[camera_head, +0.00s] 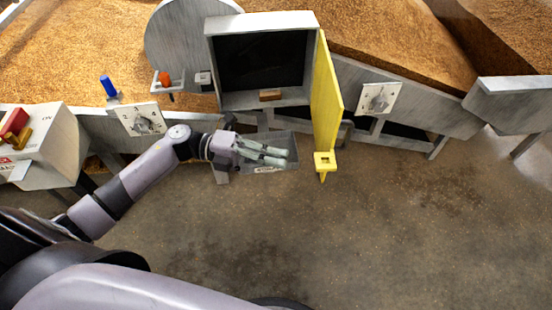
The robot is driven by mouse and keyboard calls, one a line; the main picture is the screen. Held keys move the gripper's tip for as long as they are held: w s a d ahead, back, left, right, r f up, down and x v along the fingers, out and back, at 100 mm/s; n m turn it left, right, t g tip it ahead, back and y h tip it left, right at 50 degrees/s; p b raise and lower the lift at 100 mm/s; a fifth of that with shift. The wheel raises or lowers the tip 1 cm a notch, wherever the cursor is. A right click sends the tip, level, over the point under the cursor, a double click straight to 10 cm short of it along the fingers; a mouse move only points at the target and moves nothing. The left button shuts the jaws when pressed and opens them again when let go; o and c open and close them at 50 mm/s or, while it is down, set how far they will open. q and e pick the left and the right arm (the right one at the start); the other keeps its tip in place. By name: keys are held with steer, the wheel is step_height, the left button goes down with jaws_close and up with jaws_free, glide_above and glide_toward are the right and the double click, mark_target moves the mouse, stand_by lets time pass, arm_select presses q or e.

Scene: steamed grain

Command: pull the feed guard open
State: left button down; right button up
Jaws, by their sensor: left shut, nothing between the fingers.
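The feed guard (327,95) is a yellow panel on the right side of a grey box (213,62). It stands swung out from the box, so the dark inside shows. A yellow handle (325,162) sits at the guard's lower end. My left gripper (288,158) is shut and empty, to the left of the handle and apart from it. It is over a grey tray (284,140) below the box. My right gripper is not in view.
A small brown block (270,95) lies at the box's lower edge. Dial plates (142,119) (378,98) flank the box. A control box with a red switch (14,122) stands at the left. Grain fills the troughs behind. The floor (400,220) at the front right is clear.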

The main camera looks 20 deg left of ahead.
arm_select(q)
steer(key=s+a, duration=0.3)
steer(key=a, duration=0.5)
steer(key=shift+s+a, duration=0.15)
